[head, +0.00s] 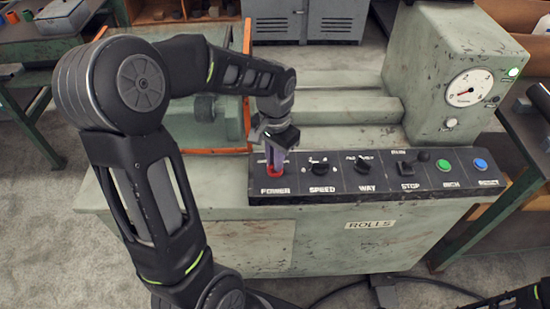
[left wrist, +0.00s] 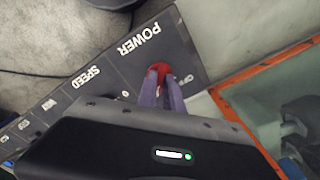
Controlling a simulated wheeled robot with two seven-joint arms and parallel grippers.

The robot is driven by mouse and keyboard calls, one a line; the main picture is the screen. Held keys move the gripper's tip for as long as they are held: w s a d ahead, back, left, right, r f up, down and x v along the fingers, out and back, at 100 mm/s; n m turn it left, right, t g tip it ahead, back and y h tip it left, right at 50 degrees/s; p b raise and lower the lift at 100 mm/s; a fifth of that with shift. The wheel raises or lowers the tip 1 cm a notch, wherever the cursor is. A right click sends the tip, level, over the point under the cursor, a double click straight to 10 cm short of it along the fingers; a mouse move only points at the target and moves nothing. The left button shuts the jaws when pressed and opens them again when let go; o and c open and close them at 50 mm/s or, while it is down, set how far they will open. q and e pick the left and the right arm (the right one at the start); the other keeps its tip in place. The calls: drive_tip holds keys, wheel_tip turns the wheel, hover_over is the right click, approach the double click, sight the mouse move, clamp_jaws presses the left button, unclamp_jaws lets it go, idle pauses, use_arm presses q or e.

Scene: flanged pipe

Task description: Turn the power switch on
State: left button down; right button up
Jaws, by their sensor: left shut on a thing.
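The red power switch (head: 275,170) sits at the left end of the black control panel (head: 330,194), above the label POWER. My left gripper (head: 274,160) reaches down onto it from above, and its purple fingers are shut on the switch. In the left wrist view the red switch (left wrist: 160,67) shows between the tips of the left gripper (left wrist: 160,76). The fingers hide part of the switch and some of the marking around it. My right gripper is out of the picture.
To the right on the panel are the speed knob (head: 319,168), way knob (head: 365,166), stop lever (head: 406,167), a green button (head: 444,166) and a blue button (head: 480,164). An orange frame (head: 247,60) is near my left arm.

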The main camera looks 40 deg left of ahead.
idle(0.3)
use_arm(q)
drive_tip(key=c, duration=1.5)
unclamp_jaws()
drive_tip(key=shift+r, duration=0.1)
wheel_tip(320, 180, up, 8)
drive_tip(key=shift+f, duration=0.15)
